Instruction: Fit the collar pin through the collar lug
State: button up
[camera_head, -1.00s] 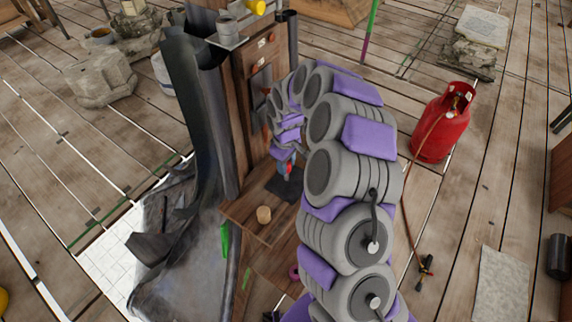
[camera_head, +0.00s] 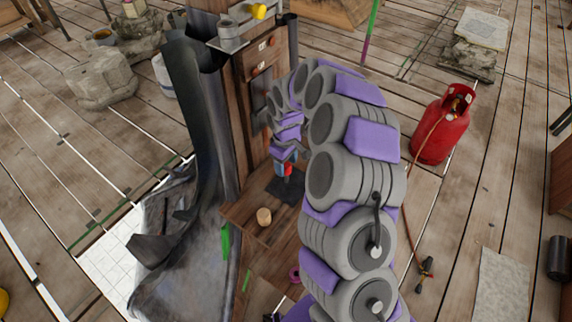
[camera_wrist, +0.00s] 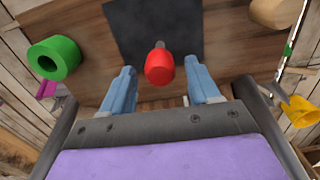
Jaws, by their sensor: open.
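A red-topped piece with a short grey metal end, which may be the collar pin (camera_wrist: 159,68), shows over a dark square pad in the wrist view. My gripper (camera_wrist: 162,78) is open, with one blue finger on each side of the red piece and visible gaps to both. In the head view the red (camera_head: 288,170) shows small beside my gripper (camera_head: 284,167), low in front of the wooden post. Whether the piece stands on the pad or above it, I cannot tell. I cannot make out the collar lug for certain.
The dark pad (camera_head: 286,190) lies on a wooden shelf (camera_head: 242,216) with a small wooden cylinder (camera_head: 264,216). A green ring (camera_wrist: 53,58) and a yellow piece (camera_wrist: 299,110) flank my gripper. Dark sheeting (camera_head: 188,270) lies left; a red gas bottle (camera_head: 442,128) stands right.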

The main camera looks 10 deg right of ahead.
notch_tip(320, 180, up, 11)
jog(key=p, duration=0.2)
jog(key=shift+a+f, duration=0.15)
